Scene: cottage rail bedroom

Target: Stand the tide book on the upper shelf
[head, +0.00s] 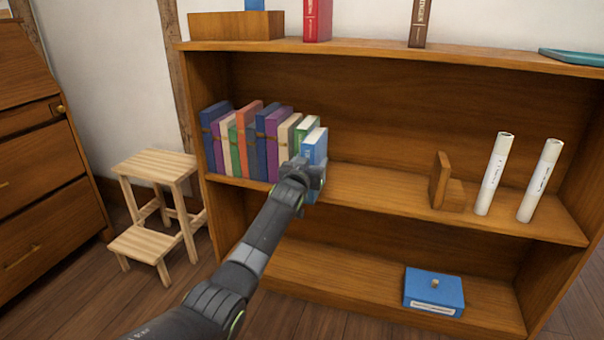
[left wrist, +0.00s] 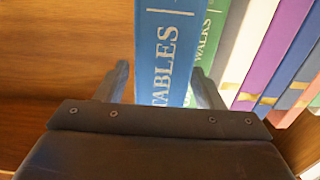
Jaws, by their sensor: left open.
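The blue book (head: 315,146) stands upright at the right end of a row of books on the bookcase's middle shelf. In the left wrist view its blue spine (left wrist: 166,50) reads "TABLES". My left gripper (head: 312,180) is at the lower part of this spine in the head view. In the left wrist view the open fingers of my left gripper (left wrist: 160,88) are on either side of the spine, with a gap visible on the left. The inner finger contact is partly hidden. My right gripper is not in view.
A green book (left wrist: 212,40) marked "WALKS" stands right beside the blue one. The middle shelf (head: 375,185) is bare up to a wooden bookend (head: 440,180) and two white tubes (head: 493,175). The bookcase top (head: 365,48) holds a red book (head: 318,20) and a brown book (head: 419,24).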

